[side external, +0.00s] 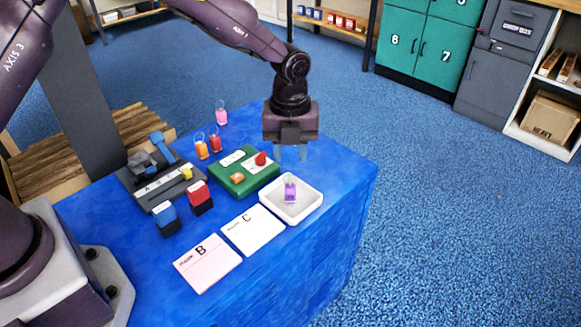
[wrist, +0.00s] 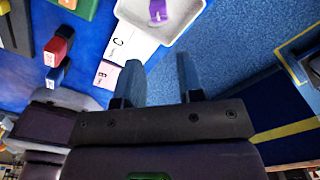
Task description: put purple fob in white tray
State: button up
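The purple fob (side external: 290,191) is inside the white tray (side external: 314,208), on the right part of the blue table. In the wrist view the fob (wrist: 158,12) and the tray (wrist: 178,32) show at the top edge, where the fob is partly cut off. My gripper (side external: 290,154) is above the table, behind the tray in the side view, with its fingers apart. In the wrist view my gripper (wrist: 160,80) has a clear gap between its fingers and holds nothing. It does not touch the fob.
Pink (side external: 221,117), orange (side external: 201,150) and red (side external: 215,144) fobs stand at the back. A green block (side external: 228,185), a grey rack (side external: 140,190), blue (side external: 165,219) and red (side external: 200,198) stamps and cards B (side external: 208,265) and C (side external: 254,232) lie left of the tray.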

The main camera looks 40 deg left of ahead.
jog(key=s+a+r+n+t, duration=0.1)
jog(key=s+a+r+n, duration=0.2)
jog(key=s+r+n, duration=0.45)
jog(key=s+a+r+n+t, duration=0.25)
jog(key=r+n, duration=0.25)
jog(key=r, duration=0.6)
jog(key=s+a+r+n+t, duration=0.1)
jog(key=s+a+n, duration=0.1)
jog(key=s+n, duration=0.5)
jog(key=s+a+r+n+t, duration=0.1)
jog(key=s+a+r+n, duration=0.1)
jog(key=s+n, duration=0.5)
jog(key=shift+s, duration=1.1)
jog(key=shift+r+n, duration=0.15)
jog(key=shift+n, duration=0.1)
